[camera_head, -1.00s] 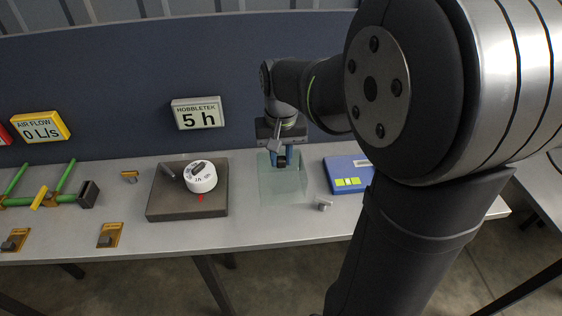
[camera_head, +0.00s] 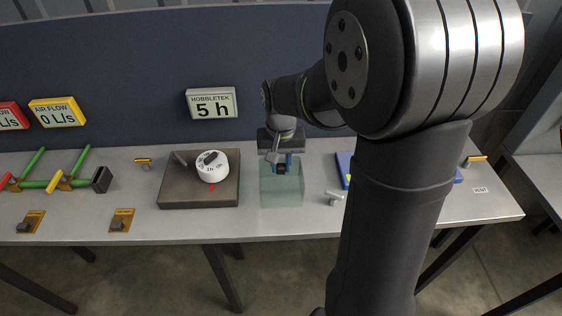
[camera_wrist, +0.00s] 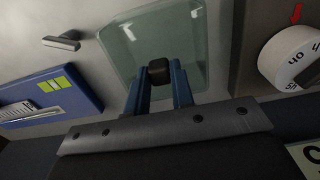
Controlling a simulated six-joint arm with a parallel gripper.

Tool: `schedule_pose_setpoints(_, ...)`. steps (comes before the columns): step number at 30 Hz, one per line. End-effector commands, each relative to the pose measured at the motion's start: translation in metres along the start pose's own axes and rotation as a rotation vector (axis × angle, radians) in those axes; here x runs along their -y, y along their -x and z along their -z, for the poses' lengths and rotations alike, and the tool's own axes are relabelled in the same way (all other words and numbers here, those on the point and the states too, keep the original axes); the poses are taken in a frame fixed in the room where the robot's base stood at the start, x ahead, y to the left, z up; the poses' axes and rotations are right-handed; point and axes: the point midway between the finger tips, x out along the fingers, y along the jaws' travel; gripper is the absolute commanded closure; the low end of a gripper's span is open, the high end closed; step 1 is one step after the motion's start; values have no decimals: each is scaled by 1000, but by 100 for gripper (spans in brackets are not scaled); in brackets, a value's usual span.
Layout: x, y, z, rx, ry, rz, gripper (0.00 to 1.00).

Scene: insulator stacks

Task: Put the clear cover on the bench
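The clear cover (camera_head: 283,193) is a greenish see-through box with a black knob on top. In the head view it is upright, between the dark block with the white dial and the blue box, at or just above the bench (camera_head: 150,222). I cannot tell whether its bottom touches. My gripper (camera_head: 281,167) is over it, with its blue fingers on either side of the knob. In the wrist view the fingers (camera_wrist: 159,82) close on the black knob (camera_wrist: 158,70), and the cover (camera_wrist: 125,50) extends beyond them.
The dark block (camera_head: 180,198) with the white dial (camera_head: 211,166) stands close left of the cover. A small grey metal piece (camera_head: 334,196) lies to its right. The blue box (camera_head: 344,165) is partly hidden behind my arm. Green pipes with yellow handles (camera_head: 56,181) are far left.

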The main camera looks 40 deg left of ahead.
Motion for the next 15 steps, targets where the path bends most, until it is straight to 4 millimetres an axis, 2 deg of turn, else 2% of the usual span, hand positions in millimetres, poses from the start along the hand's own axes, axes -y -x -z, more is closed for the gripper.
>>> schedule_pose_setpoints(1,0,0,0,0,0,0,69)
schedule_pose_setpoints(3,0,0,0,1,0,0,57)
schedule_pose_setpoints(11,0,0,0,0,0,0,57)
schedule_pose_setpoints(15,0,10,0,-2,0,1,57)
